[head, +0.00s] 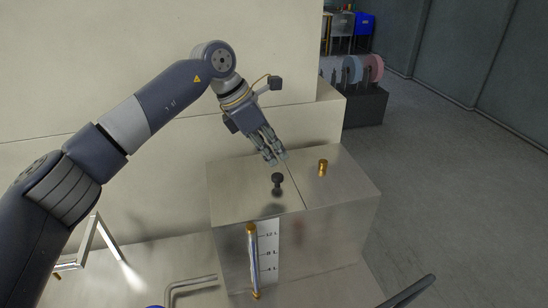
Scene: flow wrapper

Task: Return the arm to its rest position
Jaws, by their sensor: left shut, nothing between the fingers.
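My left arm comes in from the left in the head view. My left gripper (275,160) is shut and empty, with its fingers pointing down. It hangs over the back part of a metal box (336,187), above and behind a small black knob (277,181) on the box's top. The fingertips appear apart from the knob, but the exact gap is hard to tell. My right gripper is not in view.
A brass fitting (322,167) stands on the box top, right of the knob. A level gauge (252,260) is on the box's front. A pale machine wall (100,60) rises behind. Colored rolls (373,68) stand far back. Open floor (460,190) lies to the right.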

